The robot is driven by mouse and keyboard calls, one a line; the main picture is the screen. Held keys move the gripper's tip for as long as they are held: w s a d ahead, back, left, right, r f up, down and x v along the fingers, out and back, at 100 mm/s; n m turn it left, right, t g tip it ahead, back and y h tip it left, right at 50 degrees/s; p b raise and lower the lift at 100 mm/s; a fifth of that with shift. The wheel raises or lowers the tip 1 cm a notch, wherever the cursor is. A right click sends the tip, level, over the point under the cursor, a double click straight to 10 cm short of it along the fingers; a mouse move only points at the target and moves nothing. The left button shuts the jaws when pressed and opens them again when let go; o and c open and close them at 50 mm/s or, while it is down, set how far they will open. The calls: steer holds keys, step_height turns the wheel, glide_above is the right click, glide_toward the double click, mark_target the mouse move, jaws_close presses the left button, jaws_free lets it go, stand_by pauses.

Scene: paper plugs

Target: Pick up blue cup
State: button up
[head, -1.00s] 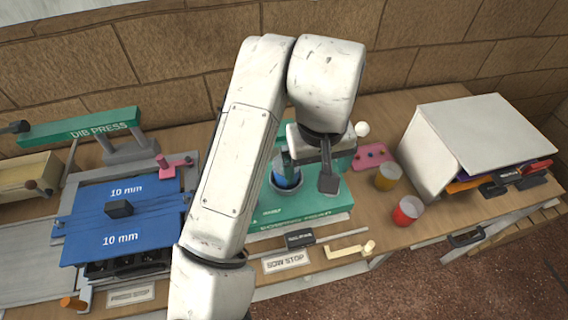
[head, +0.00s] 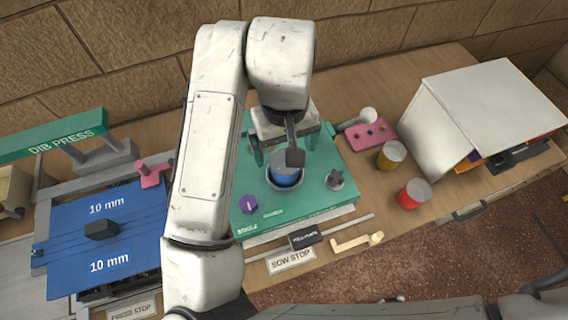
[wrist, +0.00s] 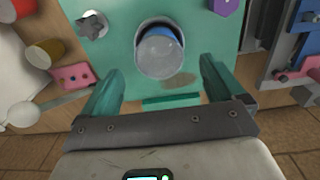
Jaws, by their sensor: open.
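The blue cup (head: 285,176) stands in a round recess in the green fixture plate (head: 325,194), with its rim showing. In the wrist view the cup (wrist: 160,52) shows its grey inside and a band of blue wall. My gripper (head: 284,150) is open, with its green fingers just behind the cup in the head view. In the wrist view the fingers of my gripper (wrist: 160,72) point toward the plate on either side below the cup. Nothing is between them. The cup's lower part is hidden in the recess.
A purple hexagonal knob (head: 249,204) and a grey star knob (head: 335,179) flank the recess. A yellow cup (head: 391,155) and a red cup (head: 414,193) stand to the right, near a white box (head: 490,95). The blue press plate (head: 105,235) lies left.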

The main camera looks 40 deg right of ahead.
steer(key=shift+d+f+p, duration=0.15)
steer(key=shift+f+p, duration=0.3)
steer(key=shift+f, duration=2.6)
steer(key=c, duration=1)
steer(key=shift+r, duration=0.5)
step_height(320, 180, up, 2)
steer(key=shift+r, duration=0.2)
steer(key=s+a+r, duration=0.2)
steer(key=s+r, duration=0.1)
steer(key=s, duration=0.1)
steer(key=s+a+r+b, duration=0.1)
steer(key=s+r, duration=0.2)
steer(key=s, duration=0.1)
steer(key=s+a+r, duration=0.2)
steer(key=s+r, duration=0.1)
steer(key=s, duration=0.1)
steer(key=shift+s+a+r, duration=0.3)
steer(key=shift+s+r, duration=0.05)
steer(key=shift+s, duration=0.05)
